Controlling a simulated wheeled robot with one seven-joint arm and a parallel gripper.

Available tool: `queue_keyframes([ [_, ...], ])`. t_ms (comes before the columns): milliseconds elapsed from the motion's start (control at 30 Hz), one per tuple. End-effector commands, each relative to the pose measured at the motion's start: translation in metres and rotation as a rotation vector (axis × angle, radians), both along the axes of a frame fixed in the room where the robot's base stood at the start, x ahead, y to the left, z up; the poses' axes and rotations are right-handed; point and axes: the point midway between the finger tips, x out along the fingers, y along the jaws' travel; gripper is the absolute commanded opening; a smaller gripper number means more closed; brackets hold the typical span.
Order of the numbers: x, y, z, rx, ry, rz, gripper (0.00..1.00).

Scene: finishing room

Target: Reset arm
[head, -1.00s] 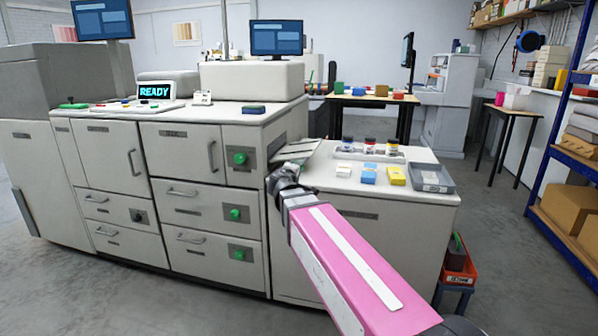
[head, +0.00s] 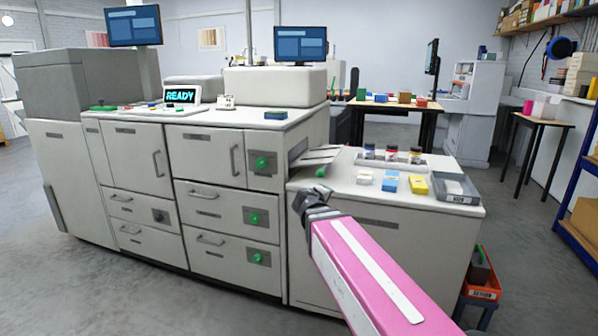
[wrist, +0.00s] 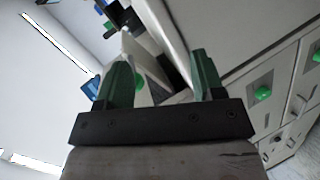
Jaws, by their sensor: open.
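My gripper shows in the wrist view (wrist: 160,82) with its two green fingers spread apart and nothing between them. In the head view my pink arm reaches up from the lower right. Its wrist end is in front of the printing machine (head: 208,217), close to the machine's right end and the paper output tray (head: 318,155). One green fingertip (head: 320,172) shows just above the wrist there; the rest of the gripper is hidden behind it. I cannot tell the exact gap to the machine.
The side counter (head: 345,190) holds small boxes, jars and a grey bin (head: 456,188). An orange bin (head: 482,291) stands low at its right. A blue shelf rack (head: 575,190) is at the right edge. Grey floor (head: 530,250) is clear between them.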

Motion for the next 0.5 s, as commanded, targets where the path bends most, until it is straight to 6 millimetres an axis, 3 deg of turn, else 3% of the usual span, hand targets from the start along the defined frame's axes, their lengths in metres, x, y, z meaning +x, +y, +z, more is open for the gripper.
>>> queue_keyframes([
  [33, -0.007, -0.016, -0.024, 0.058, 0.051, -0.05, 0.62],
  [200, -0.042, -0.058, -0.109, 0.302, 0.251, -0.242, 0.62],
  [400, -0.104, -0.084, -0.201, 0.617, 0.514, -0.477, 0.62],
  [500, -0.132, -0.086, -0.231, 0.755, 0.626, -0.569, 0.62],
])
